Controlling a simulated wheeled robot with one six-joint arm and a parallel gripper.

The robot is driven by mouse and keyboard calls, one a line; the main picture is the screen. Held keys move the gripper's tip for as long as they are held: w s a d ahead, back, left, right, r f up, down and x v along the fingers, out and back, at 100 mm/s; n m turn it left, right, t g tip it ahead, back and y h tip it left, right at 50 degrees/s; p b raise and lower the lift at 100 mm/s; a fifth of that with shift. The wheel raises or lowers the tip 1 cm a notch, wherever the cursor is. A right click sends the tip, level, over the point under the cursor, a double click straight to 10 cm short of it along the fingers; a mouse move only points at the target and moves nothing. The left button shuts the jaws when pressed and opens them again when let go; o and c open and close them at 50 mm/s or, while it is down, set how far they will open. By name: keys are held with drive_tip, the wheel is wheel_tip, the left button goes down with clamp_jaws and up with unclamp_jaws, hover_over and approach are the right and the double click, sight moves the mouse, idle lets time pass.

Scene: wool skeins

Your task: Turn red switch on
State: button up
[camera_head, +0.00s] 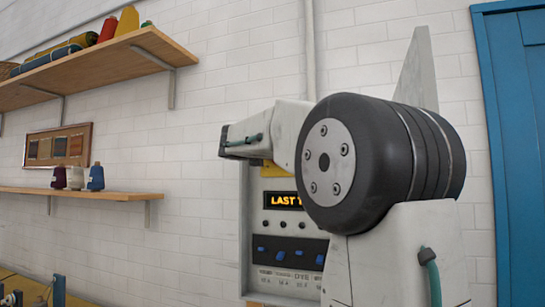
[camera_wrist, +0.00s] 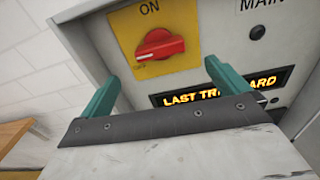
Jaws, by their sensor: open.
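The red switch (camera_wrist: 160,45) is a rotary knob on a yellow plate (camera_wrist: 124,21) marked "ON" in the wrist view. Its handle lies nearly level in the picture. My gripper (camera_wrist: 158,76) is open, with one teal finger below left of the knob and the other below right. No contact with the knob shows. In the head view the control panel (camera_head: 257,236) is on the white brick wall, and my arm hides the knob. A bit of the yellow plate (camera_head: 273,171) shows under my wrist.
A lit display (camera_wrist: 215,87) reading "LAST TR…ARD" is below the knob. Blue rocker switches (camera_head: 283,254) sit lower on the panel. Wooden shelves (camera_head: 110,58) with yarn are on the left wall, and a blue door (camera_head: 520,120) is at right.

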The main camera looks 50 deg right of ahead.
drive_tip(key=x, duration=0.8)
drive_tip(key=shift+r+n, duration=0.3)
drive_tip(key=shift+r, duration=0.1)
drive_tip(key=shift+d, duration=0.1)
drive_tip(key=c, duration=1)
